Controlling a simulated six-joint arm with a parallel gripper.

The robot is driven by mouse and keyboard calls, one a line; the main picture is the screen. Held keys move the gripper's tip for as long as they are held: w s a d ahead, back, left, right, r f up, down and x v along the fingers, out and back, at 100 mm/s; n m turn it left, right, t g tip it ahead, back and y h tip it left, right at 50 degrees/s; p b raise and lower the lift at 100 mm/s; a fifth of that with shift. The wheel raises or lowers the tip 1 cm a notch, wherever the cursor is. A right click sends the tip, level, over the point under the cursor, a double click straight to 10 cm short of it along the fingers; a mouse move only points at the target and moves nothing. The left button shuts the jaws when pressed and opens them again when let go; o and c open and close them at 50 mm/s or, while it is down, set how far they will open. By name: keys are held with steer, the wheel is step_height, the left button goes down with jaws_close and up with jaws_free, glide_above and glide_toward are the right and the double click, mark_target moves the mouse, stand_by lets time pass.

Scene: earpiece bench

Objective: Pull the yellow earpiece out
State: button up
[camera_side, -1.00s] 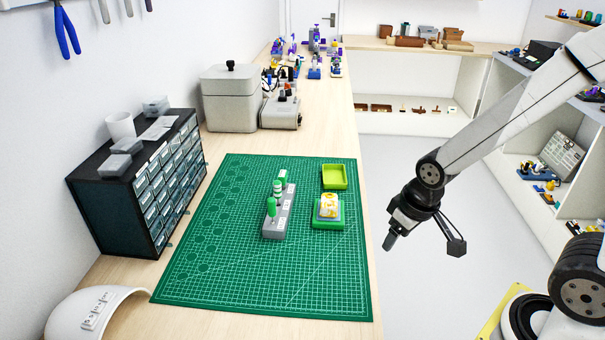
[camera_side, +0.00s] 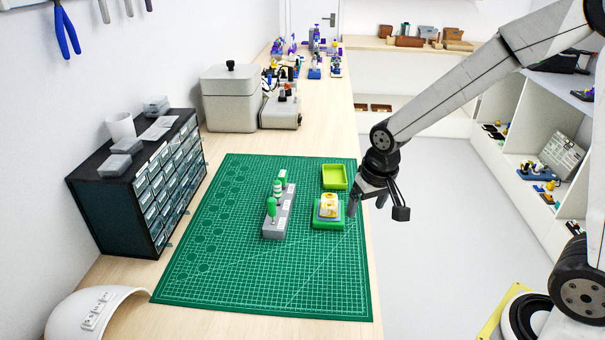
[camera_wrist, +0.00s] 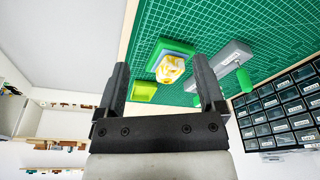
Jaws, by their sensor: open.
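The yellow earpiece (camera_side: 328,203) is a small yellow and white piece. It sits in a green holder (camera_side: 328,224) on the cutting mat, and a pale block shows around its base. It also shows in the wrist view (camera_wrist: 170,69), beyond and between the two fingers. My gripper (camera_side: 365,205) is just right of the holder near the mat's right edge, apart from the earpiece. In the wrist view my gripper (camera_wrist: 160,85) has its fingers spread wide with nothing between them.
A yellow-green tray (camera_side: 335,178) lies behind the holder. A grey rack (camera_side: 277,225) with green-handled tools stands to its left. The green mat (camera_side: 230,285) is clear in front. A dark drawer cabinet (camera_side: 140,195) stands at the left.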

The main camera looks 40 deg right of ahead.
mark_target(329, 201)
steer(key=w+d+r+m+h, duration=0.1)
steer(key=w+m, duration=0.4)
steer(key=w, duration=0.7)
steer(key=shift+w+d+r+m+g, duration=0.2)
steer(key=shift+w+d+m+g, duration=0.1)
steer(key=shift+d+m, duration=0.15)
steer(key=shift+f, duration=0.1)
steer(key=shift+w+d+f, duration=0.2)
steer(key=shift+f, duration=1.4)
steer(key=shift+w+d+f, duration=0.15)
steer(key=shift+d+f, duration=0.1)
steer(key=shift+f, duration=1.35)
steer(key=shift+w+d+f, duration=0.2)
steer(key=shift+f, duration=1.4)
jaws_close()
steer(key=shift+r, duration=1.6)
steer(key=shift+r, duration=2.9)
